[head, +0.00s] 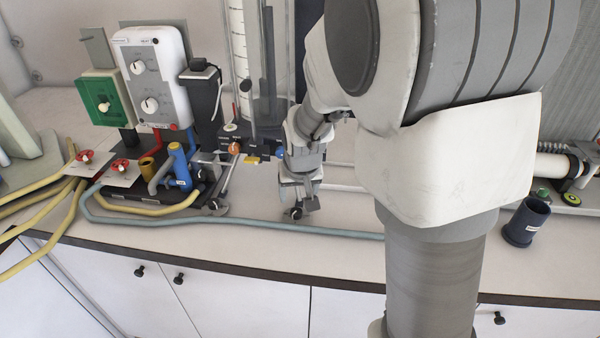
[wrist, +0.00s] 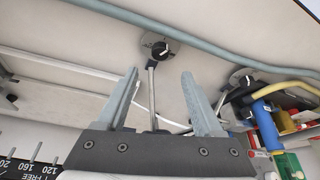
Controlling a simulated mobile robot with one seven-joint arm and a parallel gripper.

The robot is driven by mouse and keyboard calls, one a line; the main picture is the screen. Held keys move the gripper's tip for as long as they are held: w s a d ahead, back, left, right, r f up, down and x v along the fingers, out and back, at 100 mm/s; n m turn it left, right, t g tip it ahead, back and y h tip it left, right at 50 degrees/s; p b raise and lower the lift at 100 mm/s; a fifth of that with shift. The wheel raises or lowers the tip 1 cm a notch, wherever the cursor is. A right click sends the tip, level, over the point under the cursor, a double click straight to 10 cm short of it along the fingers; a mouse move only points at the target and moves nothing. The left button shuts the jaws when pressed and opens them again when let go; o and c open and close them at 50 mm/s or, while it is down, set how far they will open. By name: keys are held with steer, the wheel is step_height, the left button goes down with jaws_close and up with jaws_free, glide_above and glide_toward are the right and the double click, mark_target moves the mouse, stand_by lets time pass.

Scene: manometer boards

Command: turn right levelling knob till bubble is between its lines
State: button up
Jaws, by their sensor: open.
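My gripper (head: 300,203) points down over the bench in front of the manometer board. In the wrist view its two grey fingers (wrist: 160,82) are apart with nothing held between them. A dark round levelling knob (wrist: 160,47) with a white mark sits on a foot at the end of a metal rod, just beyond the fingertips. In the head view this right knob (head: 295,213) shows partly below my gripper. A second, similar knob (wrist: 241,77) is on the other foot; it is at the left in the head view (head: 215,205). I cannot make out the bubble or its lines.
A pale blue hose (head: 150,222) runs along the bench front, close to the knobs. A blue valve body (head: 180,165), yellow hoses (head: 165,210) and red-handled valves (head: 85,157) are at the left. A dark cup (head: 526,222) stands at the right. Bench between is mostly clear.

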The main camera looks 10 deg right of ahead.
steer(key=p+v, duration=0.1)
steer(key=v, duration=0.7)
steer(key=shift+s+r, duration=0.15)
steer(key=shift+r, duration=0.15)
steer(key=s+r, duration=0.4)
steer(key=s, duration=0.5)
steer(key=s+r+n+t, duration=0.1)
steer(key=s+r, duration=0.3)
steer(key=s, duration=0.6)
steer(key=shift+d, duration=0.45)
steer(key=shift+s+d, duration=0.1)
